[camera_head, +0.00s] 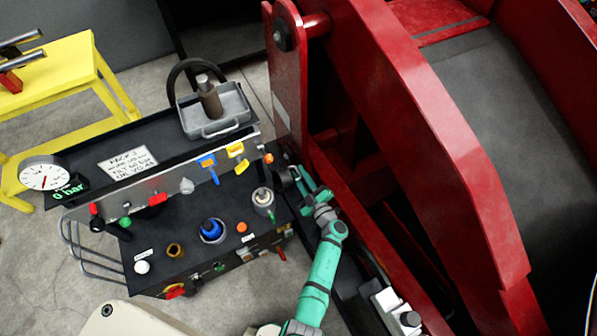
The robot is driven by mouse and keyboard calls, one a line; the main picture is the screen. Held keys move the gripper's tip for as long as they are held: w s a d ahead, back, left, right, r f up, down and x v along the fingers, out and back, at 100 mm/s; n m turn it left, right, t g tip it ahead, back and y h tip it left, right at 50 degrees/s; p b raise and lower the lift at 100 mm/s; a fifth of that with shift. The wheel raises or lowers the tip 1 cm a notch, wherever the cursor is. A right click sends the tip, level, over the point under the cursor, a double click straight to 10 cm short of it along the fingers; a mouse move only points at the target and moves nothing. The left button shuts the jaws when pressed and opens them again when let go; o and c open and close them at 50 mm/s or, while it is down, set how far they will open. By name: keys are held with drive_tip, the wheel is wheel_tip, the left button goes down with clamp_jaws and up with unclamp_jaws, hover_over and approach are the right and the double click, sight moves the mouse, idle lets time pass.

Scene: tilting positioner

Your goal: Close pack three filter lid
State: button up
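My gripper (296,180) is just right of this fitting, between the pack and the red machine, apparently apart from the fitting. Its fingers are small and partly lost against dark parts, so I cannot tell their opening or whether they hold anything.
The large red machine (430,120) closes off the right side. A grey tray (215,112) with a brown cylinder stands on the pack's upper shelf. A blue fitting (212,231), a brass fitting (174,250) and a gauge (42,174) stand left. A yellow stand (60,85) is far left.

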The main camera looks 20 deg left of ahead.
drive_tip(key=shift+w+a, duration=0.45)
drive_tip(key=shift+a, duration=0.15)
drive_tip(key=shift+c, duration=0.7)
clamp_jaws()
